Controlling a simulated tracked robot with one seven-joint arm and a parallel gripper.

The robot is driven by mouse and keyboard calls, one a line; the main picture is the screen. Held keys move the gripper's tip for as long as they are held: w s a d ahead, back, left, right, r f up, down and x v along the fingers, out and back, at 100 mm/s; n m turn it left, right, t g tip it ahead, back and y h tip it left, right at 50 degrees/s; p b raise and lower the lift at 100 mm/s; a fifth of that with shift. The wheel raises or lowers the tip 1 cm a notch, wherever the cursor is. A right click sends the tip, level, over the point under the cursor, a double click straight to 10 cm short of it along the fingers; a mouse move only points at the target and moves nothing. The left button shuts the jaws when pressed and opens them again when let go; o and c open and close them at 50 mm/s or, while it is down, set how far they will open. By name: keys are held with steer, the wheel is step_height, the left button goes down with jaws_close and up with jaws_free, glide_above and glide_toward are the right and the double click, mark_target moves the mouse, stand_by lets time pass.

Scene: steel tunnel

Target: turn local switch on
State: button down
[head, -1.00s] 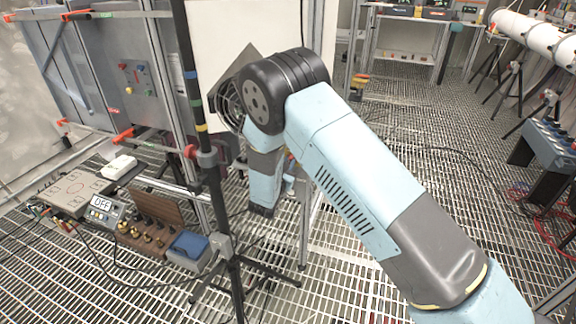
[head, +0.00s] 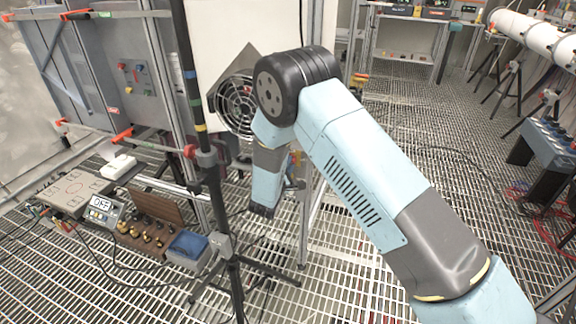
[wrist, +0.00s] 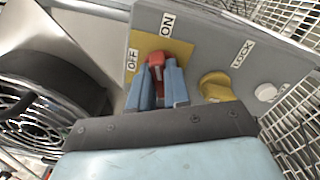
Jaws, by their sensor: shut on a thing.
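The local switch has a red handle (wrist: 155,60) on a yellow plate, set in a grey panel (wrist: 200,45). In the wrist view an OFF label (wrist: 132,60) is left of the handle and an ON label (wrist: 167,24) is above and slightly right of it. My gripper (wrist: 158,82) is shut on the red handle, with one blue finger on each side. The handle's top shows between the fingers; its lower part is hidden. The handle's exact setting is hard to tell. In the head view my arm hides the switch and fingers.
A yellow knob (wrist: 216,86) near a LOCK label and a white button (wrist: 266,92) sit right of the switch. A round fan grille (head: 236,104) is close on the left. A black stand pole (head: 213,190) rises left of my arm.

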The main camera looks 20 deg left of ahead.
steer(key=m, duration=0.4)
steer(key=shift+d+f+m, duration=0.2)
steer(key=shift+f+m, duration=0.1)
steer(key=shift+s, duration=0.1)
stand_by(0.4)
steer(key=c, duration=1.4)
jaws_free()
steer(key=o, duration=0.3)
steer(key=shift+r, duration=0.1)
steer(key=shift+a, duration=0.1)
steer(key=s, duration=0.9)
steer(key=s+a, duration=0.1)
steer(key=s, duration=0.3)
steer(key=shift+s, duration=0.3)
